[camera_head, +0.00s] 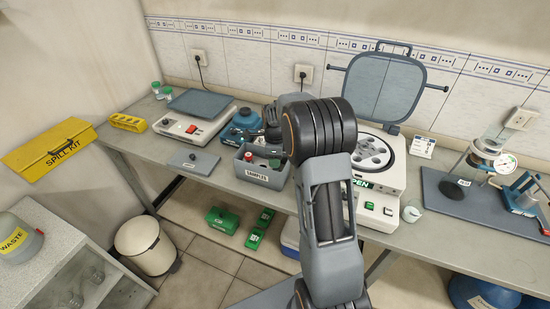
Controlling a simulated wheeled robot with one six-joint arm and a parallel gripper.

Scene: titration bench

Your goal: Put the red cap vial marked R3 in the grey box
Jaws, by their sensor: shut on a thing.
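The grey box (257,177) with a "SAMPLES" label stands on the bench, left of my arm. My gripper (273,148) is over the right part of the box, pointing down, and is partly hidden by my arm.
A blue device (238,133) stands close behind the box. An open-lidded centrifuge (378,175) stands right of my arm. The bench front edge runs just before the box.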

